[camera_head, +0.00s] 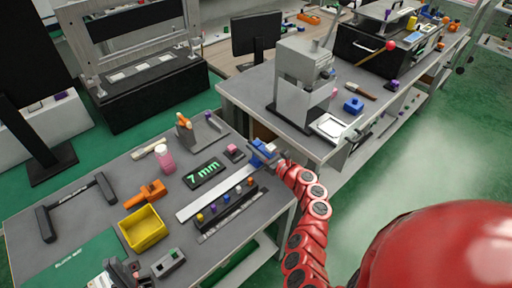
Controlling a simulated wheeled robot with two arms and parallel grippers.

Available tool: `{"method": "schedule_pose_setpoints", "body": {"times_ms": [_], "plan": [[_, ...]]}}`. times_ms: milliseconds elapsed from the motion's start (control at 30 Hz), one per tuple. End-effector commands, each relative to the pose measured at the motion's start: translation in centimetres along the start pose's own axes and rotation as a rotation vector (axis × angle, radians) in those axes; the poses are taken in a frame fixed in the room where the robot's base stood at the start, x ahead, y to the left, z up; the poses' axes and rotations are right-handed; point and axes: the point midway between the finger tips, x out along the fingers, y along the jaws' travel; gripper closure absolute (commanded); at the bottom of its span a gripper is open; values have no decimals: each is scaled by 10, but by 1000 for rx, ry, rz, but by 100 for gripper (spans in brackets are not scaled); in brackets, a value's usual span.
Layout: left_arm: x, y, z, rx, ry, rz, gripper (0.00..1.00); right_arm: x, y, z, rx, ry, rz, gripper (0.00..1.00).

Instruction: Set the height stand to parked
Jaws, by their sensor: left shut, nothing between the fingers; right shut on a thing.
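The height stand appears to be the pale flat rail (198,205) on the grey workbench, with a blue block (262,147) at its far right end. A black display (204,173) beside it reads "7 mm" in green. My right gripper (268,154), on the red arm coming from the lower right, is shut on the blue block; its fingers are small and partly hidden.
A black strip with coloured knobs (226,212) lies in front of the rail. A second bench (250,90) with a grey machine stands behind.

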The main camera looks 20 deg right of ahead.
Motion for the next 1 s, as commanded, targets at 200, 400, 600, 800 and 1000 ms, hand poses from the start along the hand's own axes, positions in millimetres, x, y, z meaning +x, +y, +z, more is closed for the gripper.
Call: {"method": "schedule_pose_setpoints", "body": {"times_ms": [200, 400, 600, 800, 1000], "plan": [[0, 0, 0, 0, 0, 0, 100, -1, -4, 3, -3, -3, -8, 38], [0, 0, 0, 0, 0, 0, 100, -1, -3, 2, -3, -2, -6, 35], [3, 0, -1, 0, 0, 0, 100, -7, -3, 3, -2, -2, -9, 35], [17, -1, -3, 0, 0, 0, 100, -43, -4, 4, 0, -1, -13, 35], [26, -1, -4, 0, 0, 0, 100, -98, -4, 3, -3, 0, -15, 35]]}}
